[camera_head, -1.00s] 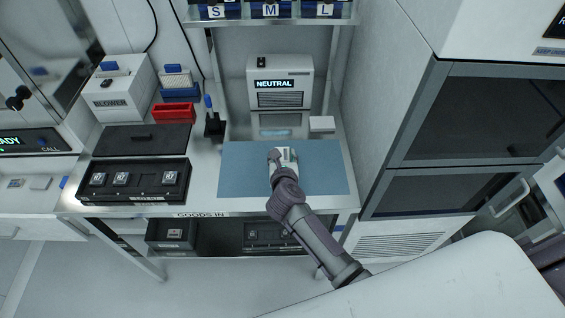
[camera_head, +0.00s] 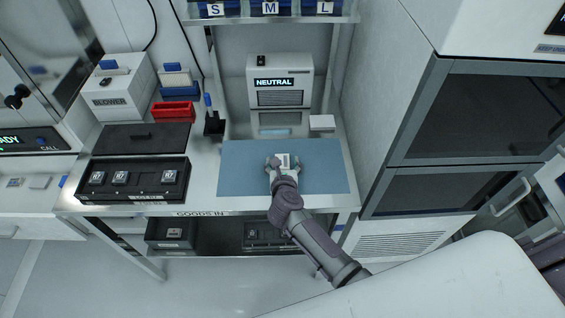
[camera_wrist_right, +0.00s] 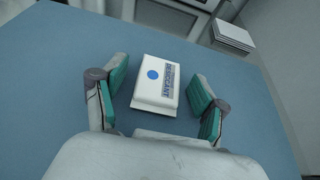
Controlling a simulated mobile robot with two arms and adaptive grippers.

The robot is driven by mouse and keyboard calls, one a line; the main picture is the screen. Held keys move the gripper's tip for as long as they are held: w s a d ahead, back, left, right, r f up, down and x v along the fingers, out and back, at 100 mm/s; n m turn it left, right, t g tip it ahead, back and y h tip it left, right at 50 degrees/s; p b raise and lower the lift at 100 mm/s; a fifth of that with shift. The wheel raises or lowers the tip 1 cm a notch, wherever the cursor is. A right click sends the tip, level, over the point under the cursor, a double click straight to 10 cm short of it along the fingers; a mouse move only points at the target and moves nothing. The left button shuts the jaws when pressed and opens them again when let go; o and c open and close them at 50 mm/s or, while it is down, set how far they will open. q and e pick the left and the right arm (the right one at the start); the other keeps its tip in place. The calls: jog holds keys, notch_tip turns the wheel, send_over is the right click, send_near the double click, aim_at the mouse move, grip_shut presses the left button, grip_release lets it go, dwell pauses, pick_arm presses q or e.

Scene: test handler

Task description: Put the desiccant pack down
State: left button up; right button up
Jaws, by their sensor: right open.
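The desiccant pack (camera_wrist_right: 157,84) is a small white block with a blue dot and a blue-lettered label. It lies on the blue mat (camera_wrist_right: 50,75), between the spread fingers of my right gripper (camera_wrist_right: 156,98), with a gap on both sides. In the head view the pack (camera_head: 284,160) shows as a pale shape at the end of my right gripper (camera_head: 283,164), over the middle of the blue mat (camera_head: 325,165). The right gripper is open, with green finger pads. My left gripper is not in view.
Behind the mat stands a white unit marked NEUTRAL (camera_head: 280,82), with a small white block (camera_head: 321,123) to its right. A black tray (camera_head: 133,181), a red bin (camera_head: 173,111) and a blower box (camera_head: 122,92) stand left. The mat is otherwise clear.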

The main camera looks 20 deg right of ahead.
jog(key=shift+r, duration=0.3)
jog(key=v, duration=0.7)
jog(key=b+v, duration=0.1)
jog(key=v, duration=0.2)
jog(key=shift+s+a+f, duration=0.1)
jog(key=shift+s+f, duration=0.05)
jog(key=shift+s, duration=0.3)
jog(key=shift+s+a+r, duration=0.15)
jog(key=shift+s+r, duration=0.15)
jog(key=shift+s, duration=0.15)
